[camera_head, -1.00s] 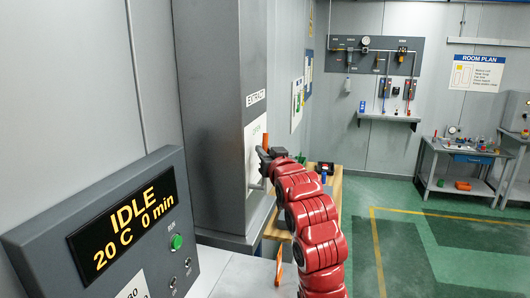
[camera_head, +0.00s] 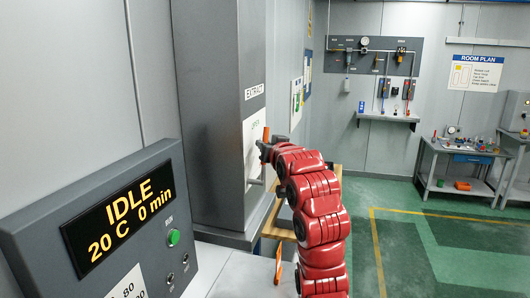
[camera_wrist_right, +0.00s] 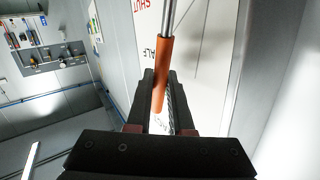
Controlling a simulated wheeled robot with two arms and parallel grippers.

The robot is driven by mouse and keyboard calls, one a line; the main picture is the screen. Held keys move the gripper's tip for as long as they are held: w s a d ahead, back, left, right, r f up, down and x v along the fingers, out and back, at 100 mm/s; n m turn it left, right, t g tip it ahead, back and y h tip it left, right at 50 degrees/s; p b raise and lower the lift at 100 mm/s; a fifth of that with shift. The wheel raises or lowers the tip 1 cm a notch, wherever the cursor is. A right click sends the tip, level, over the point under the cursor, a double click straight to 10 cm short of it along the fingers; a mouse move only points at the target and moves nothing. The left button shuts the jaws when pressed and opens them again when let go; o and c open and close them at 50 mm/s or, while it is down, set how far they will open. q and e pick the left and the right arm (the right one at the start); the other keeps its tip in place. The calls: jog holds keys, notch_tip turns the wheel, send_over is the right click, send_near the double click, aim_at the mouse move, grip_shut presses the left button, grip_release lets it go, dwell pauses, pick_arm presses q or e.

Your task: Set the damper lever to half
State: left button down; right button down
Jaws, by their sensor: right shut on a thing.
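The damper lever has an orange handle (camera_head: 266,134) on a metal rod. It stands at the white plate (camera_head: 252,150) on the grey duct marked EXTRACT. My right gripper (camera_head: 262,150) is at the handle, at the end of my red arm. In the right wrist view the orange handle (camera_wrist_right: 162,76) lies between the two dark fingers of my right gripper (camera_wrist_right: 160,92), which is shut on it. The plate there shows SHUT in red at the top and part of HALF beside the handle. Lettering lower down is mostly hidden by the gripper. My left gripper is out of view.
A grey control box (camera_head: 100,225) reading IDLE, 20 C, 0 min stands at the front left. The grey duct (camera_head: 210,120) rises just left of the plate. A wooden-topped bench (camera_head: 278,222) is behind my arm. Green floor lies open at the right.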

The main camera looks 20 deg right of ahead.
jog(key=w+f+m+g+b, duration=0.1)
jog(key=w+d+f+g+b, duration=0.1)
jog(key=g+b, duration=0.1)
jog(key=w+d+f+m+g+y+b, duration=0.1)
jog(key=g, duration=0.1)
jog(key=shift+w+d+f+m+b, duration=0.2)
jog(key=shift+w+m+b, duration=0.1)
jog(key=shift+w+b, duration=0.1)
jog(key=shift+w+f, duration=0.1)
jog(key=shift+f, duration=0.05)
dwell(0.5)
jog(key=c, duration=1.2)
grip_release()
jog(key=shift+c, duration=0.2)
jog(key=shift+o, duration=0.8)
jog(key=shift+a, duration=0.1)
jog(key=shift+r, duration=0.2)
